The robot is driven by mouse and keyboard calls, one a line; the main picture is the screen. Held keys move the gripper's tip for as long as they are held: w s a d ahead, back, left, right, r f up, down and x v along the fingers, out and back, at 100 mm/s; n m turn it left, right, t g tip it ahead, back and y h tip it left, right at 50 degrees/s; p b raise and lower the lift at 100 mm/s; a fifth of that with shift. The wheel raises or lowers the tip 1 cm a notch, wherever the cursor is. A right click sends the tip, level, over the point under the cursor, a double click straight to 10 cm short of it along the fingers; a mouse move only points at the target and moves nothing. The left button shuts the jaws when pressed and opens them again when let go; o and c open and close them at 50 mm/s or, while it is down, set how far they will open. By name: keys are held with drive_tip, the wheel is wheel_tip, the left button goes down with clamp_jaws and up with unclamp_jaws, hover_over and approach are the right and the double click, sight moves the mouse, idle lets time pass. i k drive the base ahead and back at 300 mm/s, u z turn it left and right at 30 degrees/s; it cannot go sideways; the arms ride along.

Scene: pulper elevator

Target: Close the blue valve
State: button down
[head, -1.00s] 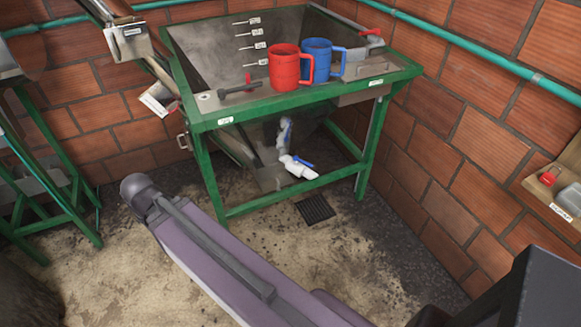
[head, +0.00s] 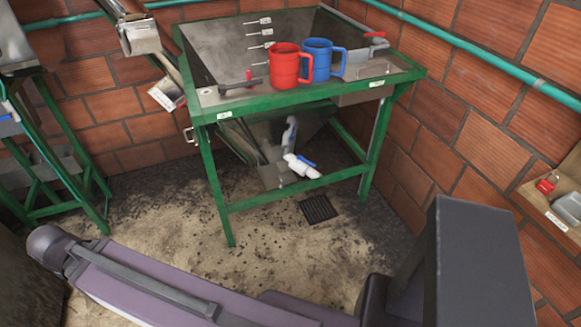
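The blue valve (head: 306,162) has a blue lever on a white pipe end. It sits low under the metal hopper (head: 222,60), inside the green frame (head: 300,198). The lever lies roughly along the white pipe; how far the valve is open is too small to tell. My gripper is not in view. A purple link of my arm crosses the bottom of the head view, well in front of the frame and apart from the valve.
A red mug (head: 290,66) and a blue mug (head: 322,60) stand on the hopper's ledge. A floor drain (head: 318,208) lies below the frame's right side. A shelf (head: 560,195) is on the right brick wall. The floor before the frame is clear.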

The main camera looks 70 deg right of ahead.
sight(300, 157)
drive_tip(key=u, duration=0.3)
drive_tip(key=k, duration=1.35)
drive_tip(key=z, duration=4.35)
drive_tip(key=i, duration=0.1)
drive_tip(key=u, duration=3)
drive_tip(key=i, duration=0.5)
drive_tip(key=z, duration=0.05)
